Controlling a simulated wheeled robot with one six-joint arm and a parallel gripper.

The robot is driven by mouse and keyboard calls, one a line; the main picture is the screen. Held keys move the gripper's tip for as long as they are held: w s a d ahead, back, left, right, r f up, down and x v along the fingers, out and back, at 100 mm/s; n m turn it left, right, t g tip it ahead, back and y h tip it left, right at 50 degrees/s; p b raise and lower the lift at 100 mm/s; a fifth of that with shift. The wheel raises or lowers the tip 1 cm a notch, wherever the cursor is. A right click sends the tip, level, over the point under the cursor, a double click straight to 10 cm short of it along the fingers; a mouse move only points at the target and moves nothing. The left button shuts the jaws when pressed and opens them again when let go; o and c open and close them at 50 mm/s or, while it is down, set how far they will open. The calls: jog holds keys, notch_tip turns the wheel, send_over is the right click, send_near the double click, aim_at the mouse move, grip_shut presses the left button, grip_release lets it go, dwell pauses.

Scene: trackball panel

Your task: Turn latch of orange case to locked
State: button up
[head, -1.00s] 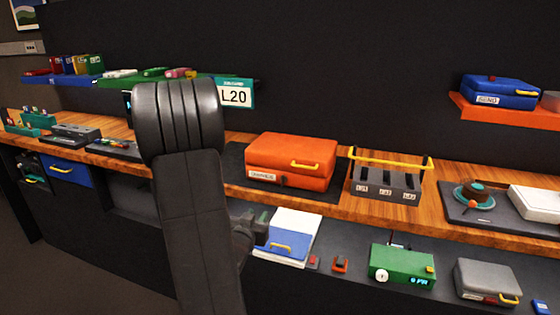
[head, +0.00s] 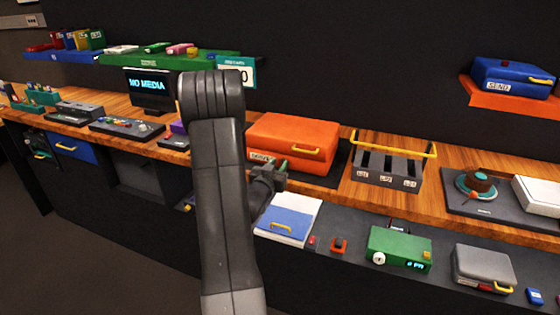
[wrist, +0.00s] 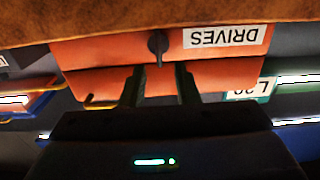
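The orange case (head: 292,136) sits on a black mat on the wooden bench, with a yellow handle on its front. In the wrist view, which looks upside down, the case (wrist: 95,52) shows a DRIVES label (wrist: 224,37) and a small dark latch knob (wrist: 158,45) beside it. My gripper (head: 280,168) is in front of the case's lower left front. In the wrist view the fingers of my gripper (wrist: 159,72) are apart, with the knob between and just beyond their tips. I cannot tell if they touch it. In the head view the arm and gripper hide the latch.
A grey slotted rack (head: 386,170) with a yellow bar stands right of the case. A white and blue box (head: 288,220) and a green device (head: 400,250) lie on the lower shelf. The wooden bench edge runs below the gripper.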

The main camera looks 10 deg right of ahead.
jog(key=shift+x, duration=1)
grip_shut()
